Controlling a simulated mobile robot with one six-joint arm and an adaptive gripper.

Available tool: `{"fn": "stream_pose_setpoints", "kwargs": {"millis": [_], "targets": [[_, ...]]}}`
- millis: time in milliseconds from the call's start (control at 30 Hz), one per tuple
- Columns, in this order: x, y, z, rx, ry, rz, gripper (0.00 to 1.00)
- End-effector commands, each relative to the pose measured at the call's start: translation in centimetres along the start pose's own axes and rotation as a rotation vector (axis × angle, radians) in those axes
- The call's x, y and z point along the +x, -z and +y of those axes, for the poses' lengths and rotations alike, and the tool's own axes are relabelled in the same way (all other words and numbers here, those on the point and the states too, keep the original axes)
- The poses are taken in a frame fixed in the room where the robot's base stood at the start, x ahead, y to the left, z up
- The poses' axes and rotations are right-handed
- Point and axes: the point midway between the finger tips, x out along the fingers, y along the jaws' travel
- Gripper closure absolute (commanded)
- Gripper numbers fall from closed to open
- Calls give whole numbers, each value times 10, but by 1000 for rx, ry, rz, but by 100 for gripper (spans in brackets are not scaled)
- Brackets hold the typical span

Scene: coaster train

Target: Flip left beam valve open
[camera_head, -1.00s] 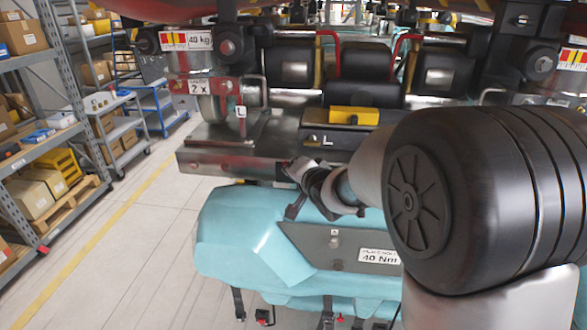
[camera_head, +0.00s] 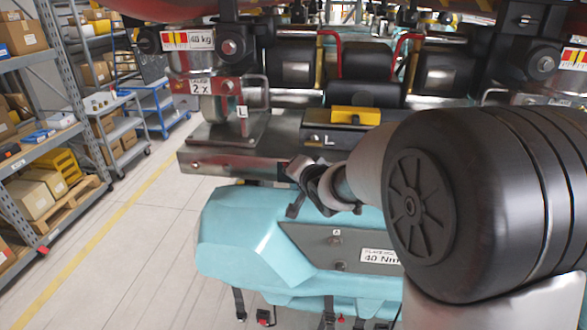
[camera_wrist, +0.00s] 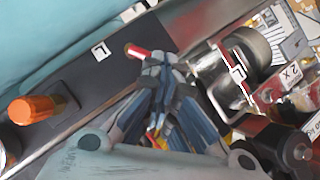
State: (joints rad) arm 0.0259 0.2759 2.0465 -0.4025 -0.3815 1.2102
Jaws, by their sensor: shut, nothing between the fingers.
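A short red lever (camera_wrist: 137,51) with a pale end sits on the dark beam in the wrist view, beside a white "L" label (camera_wrist: 100,51). I take it to be the left beam valve's handle. My gripper (camera_wrist: 160,62) is shut and empty, its fingertips right beside the lever; whether they touch it I cannot tell. In the head view my gripper (camera_head: 298,188) is over the front edge of the metal beam (camera_head: 230,168), below a black block with an "L" label (camera_head: 328,140). The lever cannot be made out there.
An orange knob (camera_wrist: 37,108) stands on the beam in the wrist view. A wheel bracket (camera_head: 242,125) is left of my gripper. A teal seat body (camera_head: 235,235) lies below. Shelves (camera_head: 45,120) line the left, with clear floor (camera_head: 110,230) between.

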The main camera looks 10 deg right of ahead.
Motion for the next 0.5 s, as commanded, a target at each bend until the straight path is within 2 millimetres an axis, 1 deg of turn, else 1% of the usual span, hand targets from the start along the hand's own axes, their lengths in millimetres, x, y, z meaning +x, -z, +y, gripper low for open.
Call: {"fn": "stream_pose_setpoints", "kwargs": {"millis": [500], "targets": [[0, 1, 0, -24, -15, 1, 100]]}}
